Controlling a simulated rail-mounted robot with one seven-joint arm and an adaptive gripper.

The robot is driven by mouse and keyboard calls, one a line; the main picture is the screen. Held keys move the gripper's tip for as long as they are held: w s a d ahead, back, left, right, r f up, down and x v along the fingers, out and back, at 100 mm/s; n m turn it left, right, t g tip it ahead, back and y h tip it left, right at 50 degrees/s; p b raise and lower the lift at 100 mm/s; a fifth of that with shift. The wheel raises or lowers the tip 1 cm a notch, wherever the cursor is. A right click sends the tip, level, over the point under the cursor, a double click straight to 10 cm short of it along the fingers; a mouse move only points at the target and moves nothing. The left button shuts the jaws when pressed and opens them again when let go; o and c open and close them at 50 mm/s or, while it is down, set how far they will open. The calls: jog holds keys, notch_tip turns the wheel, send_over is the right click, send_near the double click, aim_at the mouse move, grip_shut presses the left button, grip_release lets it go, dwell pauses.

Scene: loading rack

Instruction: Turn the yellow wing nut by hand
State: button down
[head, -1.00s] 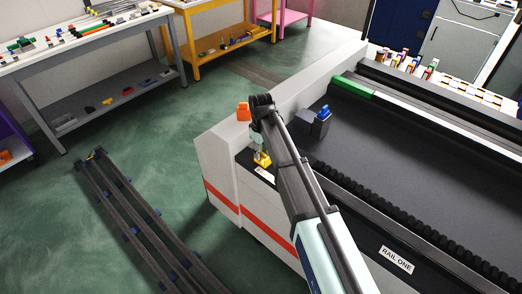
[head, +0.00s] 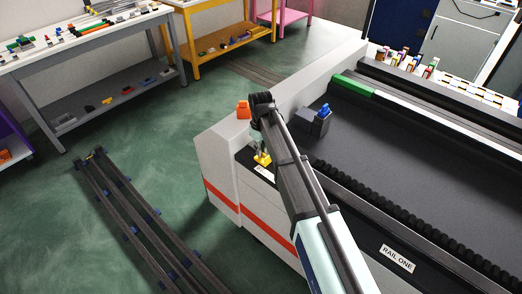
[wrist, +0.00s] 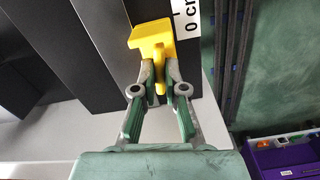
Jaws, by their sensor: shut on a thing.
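The yellow wing nut (head: 263,161) is at the near left corner of the long machine, below my gripper (head: 260,150). In the wrist view the wing nut (wrist: 152,42) shows a broad yellow block at the far end and a narrow part running back between the fingers. My gripper (wrist: 159,76) is shut on that narrow part, one grey fingertip on each side. The fingers hide part of the wing nut, and its mounting is not visible.
A white label (wrist: 187,18) lies right beside the wing nut. An orange piece (head: 243,109) and a dark block with a blue top (head: 323,112) stand on the machine nearby. Dark rails (head: 130,215) lie on the green floor to the left.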

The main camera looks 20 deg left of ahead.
jog(key=m+b, duration=0.1)
jog(key=m, duration=0.3)
jog(key=shift+m, duration=0.3)
jog(key=m+b, duration=0.1)
jog(key=m, duration=0.3)
jog(key=shift+m, duration=0.3)
jog(key=m, duration=0.3)
jog(key=shift+m, duration=0.3)
jog(key=m+b, duration=0.1)
jog(key=m, duration=0.3)
jog(key=shift+w+m, duration=0.1)
jog(key=shift+m, duration=0.2)
jog(key=m, duration=1.2)
jog(key=shift+r+m+b, duration=0.1)
jog(key=shift+m+b, duration=0.2)
jog(key=shift+b, duration=0.05)
jog(key=shift+m, duration=1.9)
jog(key=shift+w+a, duration=0.1)
